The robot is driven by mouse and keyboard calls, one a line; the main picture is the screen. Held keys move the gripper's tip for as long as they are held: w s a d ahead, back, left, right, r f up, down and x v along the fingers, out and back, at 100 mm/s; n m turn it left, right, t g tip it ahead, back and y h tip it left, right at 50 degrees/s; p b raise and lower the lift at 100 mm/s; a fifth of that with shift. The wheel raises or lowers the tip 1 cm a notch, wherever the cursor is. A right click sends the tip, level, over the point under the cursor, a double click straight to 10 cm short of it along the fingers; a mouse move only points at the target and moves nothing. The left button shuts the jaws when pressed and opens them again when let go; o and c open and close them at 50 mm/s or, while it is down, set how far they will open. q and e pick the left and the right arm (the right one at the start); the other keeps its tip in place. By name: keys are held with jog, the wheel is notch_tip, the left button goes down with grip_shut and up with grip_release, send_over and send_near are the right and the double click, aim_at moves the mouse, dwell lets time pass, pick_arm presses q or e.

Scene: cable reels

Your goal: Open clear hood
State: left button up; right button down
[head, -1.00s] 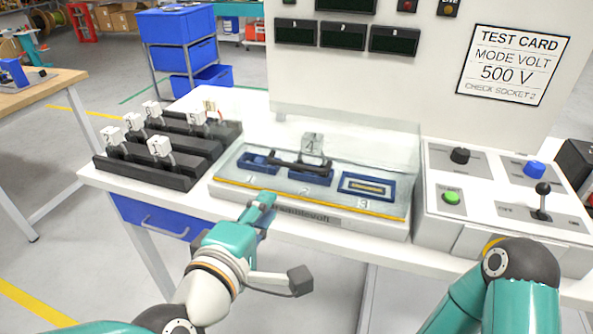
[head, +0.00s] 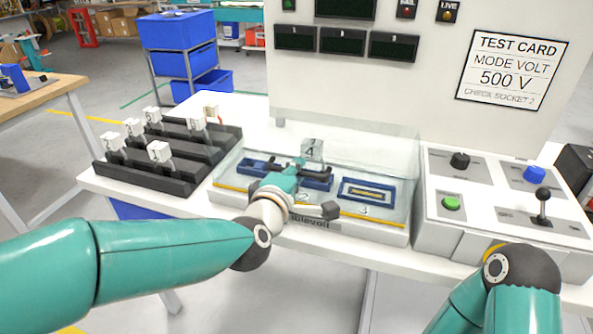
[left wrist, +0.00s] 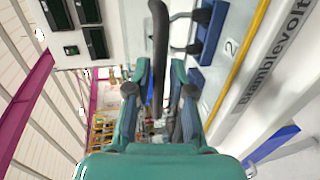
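The clear hood (head: 385,150) is down over the test bed with its numbered sockets. Its black bar handle (head: 318,174) shows just right of my left gripper (head: 296,167), which is at the hood's front. In the left wrist view the handle (left wrist: 158,45) runs between the two spread fingers of my left gripper (left wrist: 159,92), with gaps on both sides. A block marked 4 (head: 312,150) shows through the hood behind the handle. My right arm shows at the lower right, but its gripper is out of view.
A black rack (head: 150,178) with several white numbered blocks stands left of the hood. A control box (head: 480,215) with knobs, a green button and a lever stands to the right. A tall panel with a test card (head: 511,68) rises behind.

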pick_arm(q)
jog(key=shift+w, duration=0.1)
grip_shut()
jog(key=shift+f, duration=0.1)
dwell(0.3)
